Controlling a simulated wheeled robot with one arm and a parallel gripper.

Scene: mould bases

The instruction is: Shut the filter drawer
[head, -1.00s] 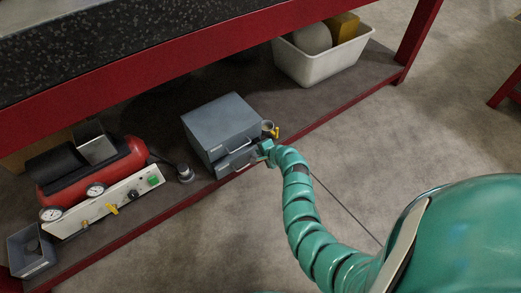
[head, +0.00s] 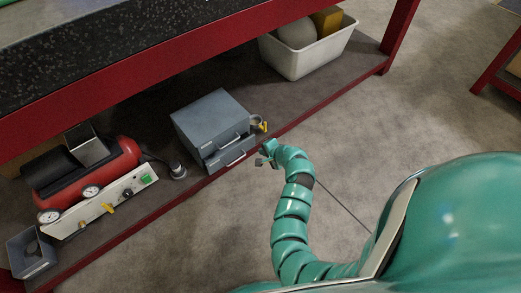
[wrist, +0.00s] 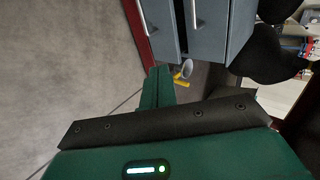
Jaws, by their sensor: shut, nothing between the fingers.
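The grey two-drawer cabinet (head: 212,112) stands on the low shelf in the head view. Its lower drawer (head: 229,154) has a bar handle, and its front stands out a little past the upper drawer (head: 229,138). The wrist view shows both fronts side by side, the lower drawer (wrist: 160,25) on the left and the upper drawer (wrist: 222,32) on the right. My gripper (head: 263,158) is shut and empty, just off the right end of the lower drawer. It appears apart from the drawer. In the wrist view my gripper (wrist: 157,88) points toward the cabinet.
A small cup with a yellow part (head: 259,123) stands close beside the cabinet. A red compressor (head: 85,178) with a gauge panel and a small grey bin (head: 32,256) are at left. A white tub (head: 308,58) is at the back. The floor at right is open.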

